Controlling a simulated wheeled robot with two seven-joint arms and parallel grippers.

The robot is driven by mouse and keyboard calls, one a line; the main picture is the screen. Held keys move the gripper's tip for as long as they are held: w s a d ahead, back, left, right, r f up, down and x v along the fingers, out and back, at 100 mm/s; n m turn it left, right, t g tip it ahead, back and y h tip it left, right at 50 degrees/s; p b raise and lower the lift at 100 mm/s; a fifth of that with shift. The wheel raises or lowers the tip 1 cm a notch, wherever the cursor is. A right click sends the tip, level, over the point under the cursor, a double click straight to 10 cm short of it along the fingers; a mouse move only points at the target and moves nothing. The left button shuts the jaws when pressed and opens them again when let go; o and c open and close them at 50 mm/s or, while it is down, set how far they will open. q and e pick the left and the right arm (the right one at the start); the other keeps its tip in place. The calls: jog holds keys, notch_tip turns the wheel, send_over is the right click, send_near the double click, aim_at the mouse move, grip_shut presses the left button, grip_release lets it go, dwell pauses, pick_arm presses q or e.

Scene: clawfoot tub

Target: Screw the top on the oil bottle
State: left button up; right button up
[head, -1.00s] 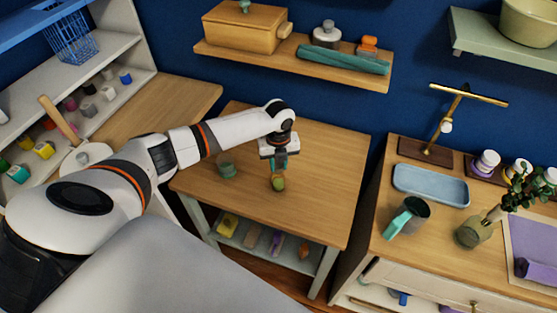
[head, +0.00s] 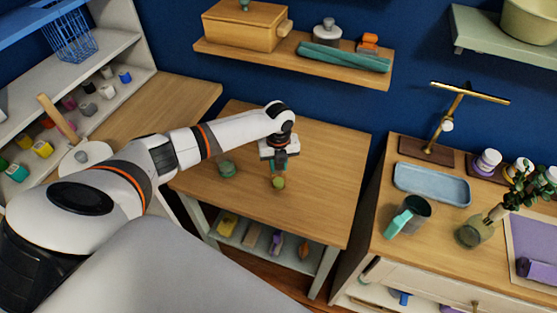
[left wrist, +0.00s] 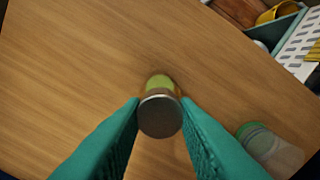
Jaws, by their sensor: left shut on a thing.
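My left gripper (head: 279,172) points down over the middle of the wooden table and is shut on a round dark grey top (left wrist: 160,117), between its teal fingertips in the left wrist view. A small yellow-green oil bottle (head: 278,184) stands below the fingers; its green part (left wrist: 159,83) also shows behind the top in the left wrist view. The top hides much of the bottle, and I cannot tell whether the two are threaded together. My right gripper is not in view.
A green-rimmed jar (head: 227,169) stands on the table (head: 320,200) left of the bottle; it also shows in the left wrist view (left wrist: 268,150). The table's right side is clear. A counter with a blue tray (head: 430,184) and a mug (head: 408,216) is to the right.

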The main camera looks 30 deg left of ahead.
pick_arm(q)
jog(key=shift+f, duration=0.35)
dwell(0.4)
jog(key=o, duration=1.1)
jog(key=shift+c, duration=0.9)
